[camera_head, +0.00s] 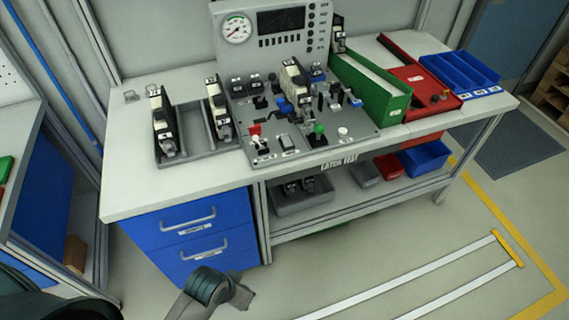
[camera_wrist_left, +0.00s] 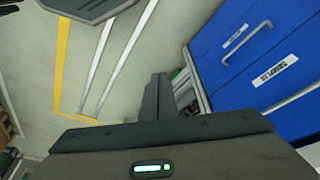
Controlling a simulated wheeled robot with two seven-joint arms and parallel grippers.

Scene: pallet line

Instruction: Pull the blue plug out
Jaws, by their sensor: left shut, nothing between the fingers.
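A blue part (camera_head: 284,107), which may be the blue plug, stands among the fixtures on the grey latch test board (camera_head: 300,148). Smaller blue pieces also show near the board's right edge (camera_head: 355,102) and at its back (camera_head: 317,73); I cannot tell for sure which is the plug. My left gripper (camera_head: 243,294) is low in front of the bench, below the tabletop and near the blue drawers, well away from the board. In the left wrist view its dark fingers (camera_wrist_left: 156,97) are together, with nothing between them. My right gripper is out of view.
A grey rack (camera_head: 190,140) with upright black and white units stands left of the board. A gauge panel (camera_head: 270,45) rises behind it. Green (camera_head: 370,95), red (camera_head: 405,65) and blue bins (camera_head: 460,75) stand to the right. The bench's left front top is clear.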

